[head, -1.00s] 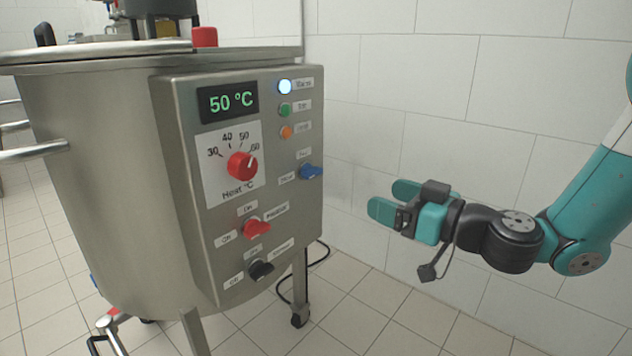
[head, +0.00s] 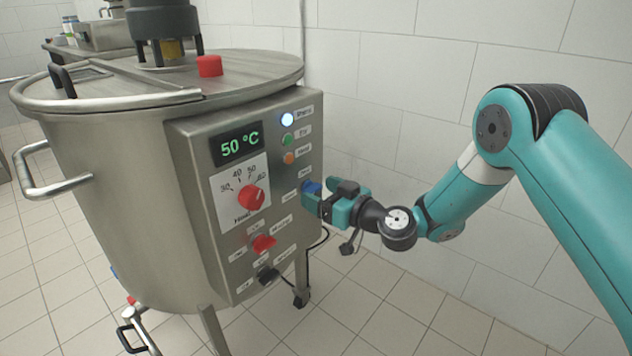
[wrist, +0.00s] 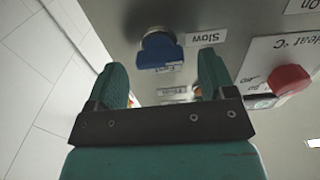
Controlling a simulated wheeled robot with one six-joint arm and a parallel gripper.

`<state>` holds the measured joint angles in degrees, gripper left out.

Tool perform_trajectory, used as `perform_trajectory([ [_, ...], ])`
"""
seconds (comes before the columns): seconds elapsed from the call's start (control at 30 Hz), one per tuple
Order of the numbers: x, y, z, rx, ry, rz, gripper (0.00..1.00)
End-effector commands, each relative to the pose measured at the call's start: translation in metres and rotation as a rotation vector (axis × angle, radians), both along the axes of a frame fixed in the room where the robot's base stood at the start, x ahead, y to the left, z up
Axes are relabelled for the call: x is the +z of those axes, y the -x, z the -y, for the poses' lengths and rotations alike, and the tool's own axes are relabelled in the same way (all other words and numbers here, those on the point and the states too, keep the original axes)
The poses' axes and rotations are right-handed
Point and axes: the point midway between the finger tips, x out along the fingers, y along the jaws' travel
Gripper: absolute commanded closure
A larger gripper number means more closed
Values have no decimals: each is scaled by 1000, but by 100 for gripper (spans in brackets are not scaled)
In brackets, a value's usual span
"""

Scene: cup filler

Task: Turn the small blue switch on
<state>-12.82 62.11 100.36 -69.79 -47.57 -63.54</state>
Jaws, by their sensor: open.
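The small blue switch (head: 312,187) is on the right side of the vat's steel control panel (head: 208,220), below the button lights. My gripper (head: 312,197) is right at it in the head view and partly covers it. In the wrist view the blue switch (wrist: 160,52) shows between and just beyond the two teal fingers (wrist: 163,85), with labels reading "Slow" and what looks like "Fast" beside it. The gripper is open and holds nothing. I cannot tell whether a finger touches the switch.
The red heat dial (head: 252,197), a red switch (head: 263,243) and a black switch (head: 268,274) sit on the same panel. The display (head: 238,146) reads 50 °C and the top light (head: 287,120) glows white. Open floor lies to the right of the vat.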

Motion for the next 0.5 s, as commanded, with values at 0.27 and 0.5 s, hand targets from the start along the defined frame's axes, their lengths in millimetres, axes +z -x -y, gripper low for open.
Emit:
perform_trajectory([
  [0.27,0,-11,-14,-1,0,0,23],
  [0.5,0,-11,-14,-1,-1,-1,28],
])
